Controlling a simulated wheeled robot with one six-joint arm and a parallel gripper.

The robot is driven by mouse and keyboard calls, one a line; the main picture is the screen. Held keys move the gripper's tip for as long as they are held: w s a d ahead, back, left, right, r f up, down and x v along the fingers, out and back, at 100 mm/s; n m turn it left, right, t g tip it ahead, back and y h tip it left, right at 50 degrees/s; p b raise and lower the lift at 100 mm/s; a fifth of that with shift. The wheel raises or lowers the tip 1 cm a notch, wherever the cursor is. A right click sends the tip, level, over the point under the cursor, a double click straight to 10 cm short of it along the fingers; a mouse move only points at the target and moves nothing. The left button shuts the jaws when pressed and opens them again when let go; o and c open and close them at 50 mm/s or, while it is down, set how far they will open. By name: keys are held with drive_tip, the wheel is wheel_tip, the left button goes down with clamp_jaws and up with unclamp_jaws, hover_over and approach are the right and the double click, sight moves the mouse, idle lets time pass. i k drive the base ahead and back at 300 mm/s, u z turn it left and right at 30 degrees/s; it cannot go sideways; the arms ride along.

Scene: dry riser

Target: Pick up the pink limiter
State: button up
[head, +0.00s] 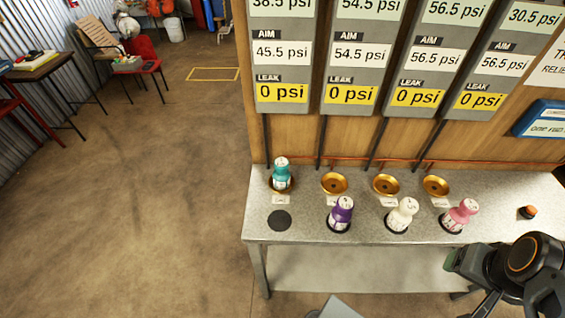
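The pink limiter (460,216) is a bottle-shaped piece with a pale label and cap. It stands on a dark round pad on the grey bench (345,262), rightmost in the front row, leaning right in the picture. My dark arm (522,255), with an orange ring on a joint, is at the lower right, in front of the bench and below and right of the pink limiter. I cannot make out my gripper's fingertips, nor whether they are open or shut. Nothing visibly touches the pink limiter.
A white limiter (402,215) and a purple limiter (341,214) stand to its left. A teal limiter (281,174) sits in a brass seat; the other brass seats (435,186) are empty. A small orange-and-black piece (527,212) lies right. Gauge panels (351,95) rise behind.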

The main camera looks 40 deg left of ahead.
sight(457, 218)
drive_tip(key=u, duration=3.65)
drive_tip(key=k, duration=1.1)
drive_tip(key=z, duration=0.65)
